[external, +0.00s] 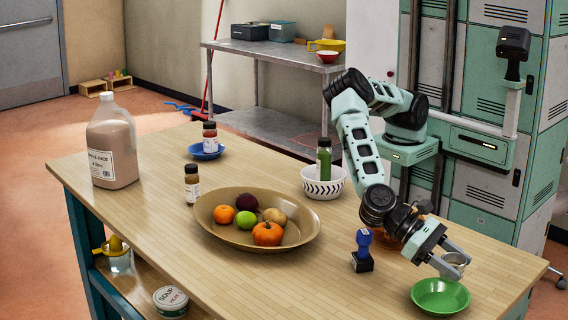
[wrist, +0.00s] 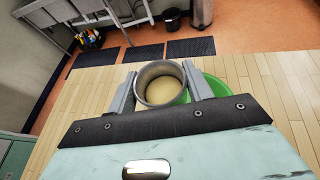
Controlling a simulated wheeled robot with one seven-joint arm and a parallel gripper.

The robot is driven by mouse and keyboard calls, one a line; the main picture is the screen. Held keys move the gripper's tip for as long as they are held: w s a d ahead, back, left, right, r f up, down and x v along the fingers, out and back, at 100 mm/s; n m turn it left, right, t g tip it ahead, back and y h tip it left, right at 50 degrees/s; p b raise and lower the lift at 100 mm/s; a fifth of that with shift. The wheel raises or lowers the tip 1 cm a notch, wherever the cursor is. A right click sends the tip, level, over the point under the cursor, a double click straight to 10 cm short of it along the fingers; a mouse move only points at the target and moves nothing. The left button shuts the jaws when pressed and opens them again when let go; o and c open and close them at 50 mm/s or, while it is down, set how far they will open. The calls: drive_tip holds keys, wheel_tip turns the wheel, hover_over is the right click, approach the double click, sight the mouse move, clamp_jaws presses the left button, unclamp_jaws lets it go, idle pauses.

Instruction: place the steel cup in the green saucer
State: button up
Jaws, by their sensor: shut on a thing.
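The steel cup (external: 455,262) is between the fingers of my gripper (external: 448,267), just behind the green saucer in the external view. In the wrist view the cup (wrist: 161,84) shows its open top, held by my gripper (wrist: 163,88) with a finger on each side. The green saucer (external: 440,296) lies on the table near its right front corner and looks empty. In the wrist view the saucer (wrist: 216,88) shows partly behind the right finger and cup. I cannot tell exactly how high the cup is above the table.
A blue-handled stamp (external: 362,252) stands on the table (external: 150,215) left of my gripper. An orange-brown object (external: 410,241) is partly hidden behind my wrist. A wide fruit bowl (external: 212,226) and a patterned white bowl (external: 322,184) with a green bottle stand farther left.

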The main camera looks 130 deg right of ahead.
drive_tip(key=shift+f, duration=1.7)
drive_tip(key=shift+f, duration=0.1)
drive_tip(key=shift+f, duration=0.3)
drive_tip(key=o, duration=1)
